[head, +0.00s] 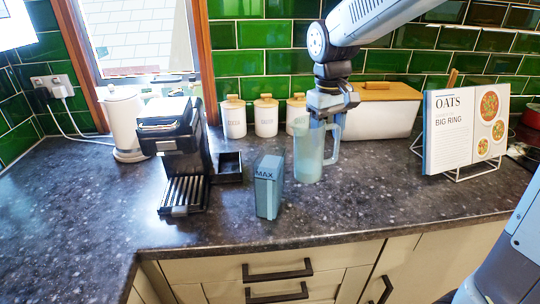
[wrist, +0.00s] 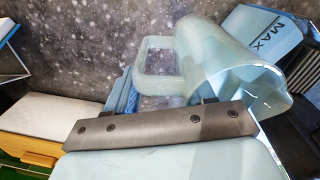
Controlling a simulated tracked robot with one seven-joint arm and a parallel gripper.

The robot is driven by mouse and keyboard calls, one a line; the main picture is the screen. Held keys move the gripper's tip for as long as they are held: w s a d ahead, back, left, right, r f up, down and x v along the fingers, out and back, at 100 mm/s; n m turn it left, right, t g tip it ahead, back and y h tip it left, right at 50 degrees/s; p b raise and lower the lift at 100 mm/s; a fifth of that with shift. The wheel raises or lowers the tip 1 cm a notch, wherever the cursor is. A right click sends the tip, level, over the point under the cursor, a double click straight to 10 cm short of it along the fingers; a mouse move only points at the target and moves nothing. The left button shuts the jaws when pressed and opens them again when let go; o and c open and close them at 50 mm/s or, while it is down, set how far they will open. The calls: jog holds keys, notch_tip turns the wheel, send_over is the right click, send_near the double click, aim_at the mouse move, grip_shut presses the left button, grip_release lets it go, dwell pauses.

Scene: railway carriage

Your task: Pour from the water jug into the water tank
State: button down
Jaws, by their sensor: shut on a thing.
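The water jug (head: 307,155) is a pale, translucent blue-green jug with a handle on its right side. It stands upright in the head view, right of and a little behind the water tank. My gripper (head: 329,108) comes down from above and is shut on the jug's handle. I cannot tell whether the jug's base touches the counter. The water tank (head: 268,190) is a blue-grey box marked MAX, upright on the counter. In the wrist view the jug (wrist: 225,50) lies beside the tank (wrist: 262,38), and the gripper's fingers are partly hidden. No water is clearly visible.
A black coffee machine (head: 180,150) stands left of the tank, with a white kettle (head: 125,122) further left. Several white canisters (head: 266,116) and a bread bin (head: 385,112) line the back wall. A recipe book (head: 465,130) stands right. The front right counter is clear.

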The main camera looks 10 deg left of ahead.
jog(key=shift+w+d+f+y, duration=0.1)
jog(key=shift+d+f+y, duration=0.1)
jog(key=shift+f+y, duration=0.35)
jog(key=shift+r, duration=1.45)
